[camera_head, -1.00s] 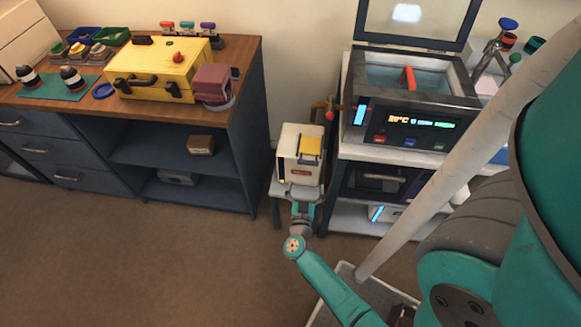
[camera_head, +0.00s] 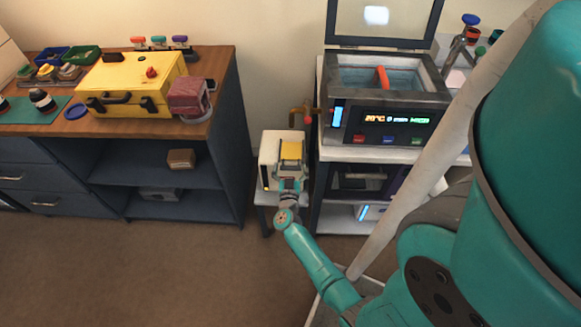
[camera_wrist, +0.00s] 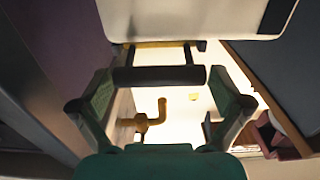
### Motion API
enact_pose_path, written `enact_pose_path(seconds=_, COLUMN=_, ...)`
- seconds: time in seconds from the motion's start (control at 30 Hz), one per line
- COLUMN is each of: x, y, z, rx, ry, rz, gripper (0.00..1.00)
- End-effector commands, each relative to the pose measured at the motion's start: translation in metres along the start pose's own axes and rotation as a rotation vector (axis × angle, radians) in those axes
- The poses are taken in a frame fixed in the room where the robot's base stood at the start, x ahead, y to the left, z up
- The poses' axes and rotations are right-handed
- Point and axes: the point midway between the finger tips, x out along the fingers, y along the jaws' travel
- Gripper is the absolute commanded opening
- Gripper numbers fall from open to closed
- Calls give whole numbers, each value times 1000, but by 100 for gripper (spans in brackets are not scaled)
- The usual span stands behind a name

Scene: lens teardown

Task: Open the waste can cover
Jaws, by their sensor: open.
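The waste can (camera_head: 268,166) is a pale box on a small stand between the dark cabinet and the instrument bench. Its yellow cover (camera_head: 291,150) faces up and forward. In the wrist view the can's pale body (camera_wrist: 190,18) fills the top, with a dark bar-shaped handle (camera_wrist: 160,75) on two posts below a yellow edge. My gripper (camera_head: 290,184) is at the can's front. Its green fingers are spread, one at each end of the bar; I cannot tell whether they touch it. My gripper hides the can's lower front.
The dark cabinet (camera_head: 228,170) stands close at the left and the bench (camera_head: 318,185) close at the right, leaving a narrow gap. A brass pipe (camera_head: 304,112) sticks out behind the can. Open brown floor (camera_head: 140,270) lies in front of the cabinet.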

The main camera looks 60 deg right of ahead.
Motion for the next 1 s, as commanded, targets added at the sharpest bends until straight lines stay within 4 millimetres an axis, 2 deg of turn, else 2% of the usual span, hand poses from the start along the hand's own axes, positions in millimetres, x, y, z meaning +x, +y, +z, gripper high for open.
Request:
enact_pose_path(seconds=0.23, x=0, y=0, z=0, rx=0, ry=0, rz=0, gripper=100)
enact_pose_path(seconds=0.5, x=0, y=0, z=0, rx=1, ry=0, rz=0, gripper=32)
enact_pose_path(seconds=0.57, x=0, y=0, z=0, rx=1, ry=0, rz=0, gripper=20)
enact_pose_path(seconds=0.67, x=-3, y=0, z=0, rx=1, ry=0, rz=-1, gripper=20)
enact_pose_path(seconds=0.73, x=-13, y=-1, z=1, rx=2, ry=-1, rz=-2, gripper=20)
enact_pose_path(seconds=1.0, x=-64, y=-2, z=1, rx=2, ry=-1, rz=-5, gripper=20)
